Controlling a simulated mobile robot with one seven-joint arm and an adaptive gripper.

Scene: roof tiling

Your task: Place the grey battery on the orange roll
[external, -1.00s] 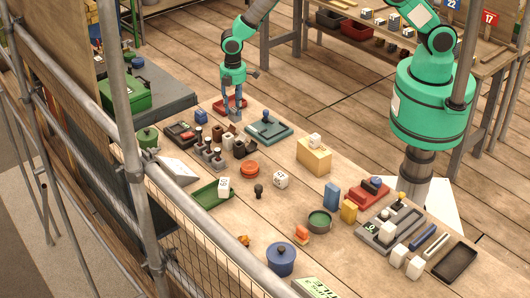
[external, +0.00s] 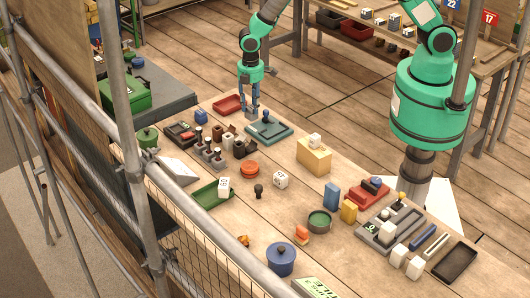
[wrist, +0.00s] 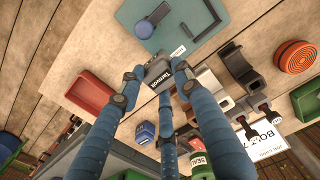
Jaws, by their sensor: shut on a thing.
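My gripper (external: 251,112) has long blue fingers and hangs over the far part of the table, beside the teal board. In the wrist view my gripper (wrist: 158,82) is shut on the grey battery (wrist: 157,74), a small dark grey block with white lettering, held at the fingertips. In the external view the battery is too small and covered by the fingers to make out. The orange roll (external: 250,167) is a flat round coil on the table, nearer the camera than my gripper. In the wrist view the orange roll (wrist: 295,57) lies at the upper right with its top bare.
A teal board (external: 284,128) with a blue piece on it lies just right of my gripper. A red tray (external: 228,104) is at left. Grey holders with dark knobs (external: 214,160) and a dark bracket (external: 244,149) stand between gripper and roll. A white cube (external: 281,180) is right of the roll.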

